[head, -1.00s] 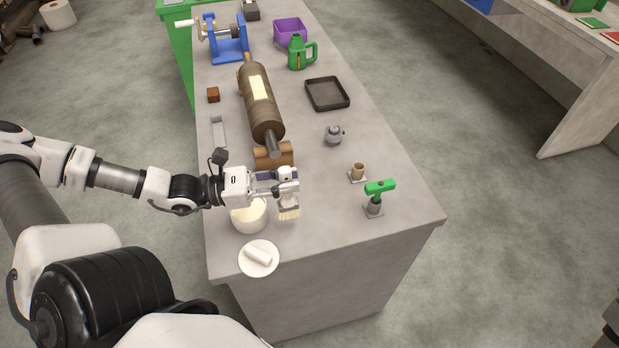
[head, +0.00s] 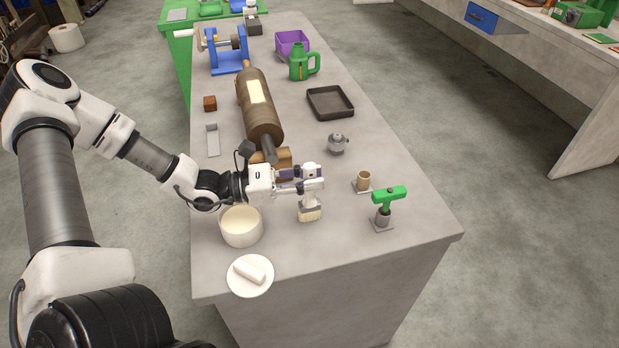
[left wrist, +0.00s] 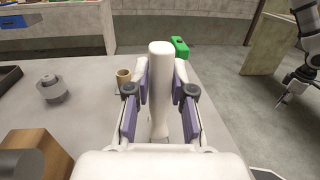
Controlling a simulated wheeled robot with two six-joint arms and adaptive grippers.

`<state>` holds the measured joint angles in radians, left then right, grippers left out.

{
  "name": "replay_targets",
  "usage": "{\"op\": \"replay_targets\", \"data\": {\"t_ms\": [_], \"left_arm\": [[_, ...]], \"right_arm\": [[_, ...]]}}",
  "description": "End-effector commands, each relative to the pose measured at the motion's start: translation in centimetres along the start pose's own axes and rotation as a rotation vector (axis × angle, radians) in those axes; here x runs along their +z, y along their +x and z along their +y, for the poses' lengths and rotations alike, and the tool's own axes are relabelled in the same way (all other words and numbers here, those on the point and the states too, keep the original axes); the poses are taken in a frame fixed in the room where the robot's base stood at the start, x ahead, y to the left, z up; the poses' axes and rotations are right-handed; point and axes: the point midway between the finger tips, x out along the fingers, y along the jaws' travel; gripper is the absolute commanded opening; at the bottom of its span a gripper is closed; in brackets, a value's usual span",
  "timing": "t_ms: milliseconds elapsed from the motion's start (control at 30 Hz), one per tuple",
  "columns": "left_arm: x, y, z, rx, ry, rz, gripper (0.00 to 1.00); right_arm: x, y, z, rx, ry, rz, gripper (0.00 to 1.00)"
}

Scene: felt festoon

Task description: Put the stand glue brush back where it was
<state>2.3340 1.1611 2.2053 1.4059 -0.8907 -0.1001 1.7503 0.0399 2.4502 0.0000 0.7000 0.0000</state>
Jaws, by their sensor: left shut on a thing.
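My left gripper (head: 312,184) is shut on the glue brush (head: 310,212), which hangs upright over the table with its pale bristles down. In the left wrist view the brush's white handle (left wrist: 160,90) stands between the two purple-padded fingers. A small tan cup on a square base (head: 363,180) stands to the right of the brush and looks empty; it also shows in the left wrist view (left wrist: 123,78). A green-headed tool (head: 388,197) stands in a grey holder beside it. My right gripper (left wrist: 281,102) shows small at the right of the left wrist view; its fingers are unclear.
A white glue pot (head: 241,226) stands just left of the brush, and a plate (head: 250,288) with a white roll is nearer the front edge. A brown roller (head: 258,105), a grey metal part (head: 338,144) and a black tray (head: 331,102) lie further back.

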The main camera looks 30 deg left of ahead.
Motion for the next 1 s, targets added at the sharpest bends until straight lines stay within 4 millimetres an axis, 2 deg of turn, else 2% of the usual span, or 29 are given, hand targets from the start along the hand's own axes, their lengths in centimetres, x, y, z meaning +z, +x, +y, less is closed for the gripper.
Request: {"op": "replay_targets", "data": {"t_ms": [33,100,367,533,667,833,1000], "left_arm": [[-0.1,0.0,0.0,0.000,0.000,0.000,0.30],[-0.1,0.0,0.0,0.000,0.000,0.000,0.48],[0.0,0.0,0.0,0.000,0.000,0.000,0.48],[0.7,-0.5,0.1,0.001,-0.002,-0.004,0.48],[1.0,-2.2,0.1,0.006,-0.003,-0.006,0.48],[1.6,-5.8,0.1,0.008,-0.003,0.000,0.48],[1.2,-9.6,0.0,0.005,-0.002,0.003,0.48]], "right_arm": [[0.0,0.2,0.0,0.000,0.000,0.000,0.40],[0.0,0.1,0.0,0.000,0.000,0.000,0.40],[0.0,0.0,0.0,0.000,0.000,0.000,0.40],[0.0,-1.0,0.0,0.000,0.000,0.000,0.40],[0.0,-2.6,0.0,0.000,0.000,0.000,0.40],[0.0,-7.2,-0.1,0.000,0.000,0.001,0.40],[0.0,-10.4,-0.1,0.000,0.000,0.000,0.40]]}}
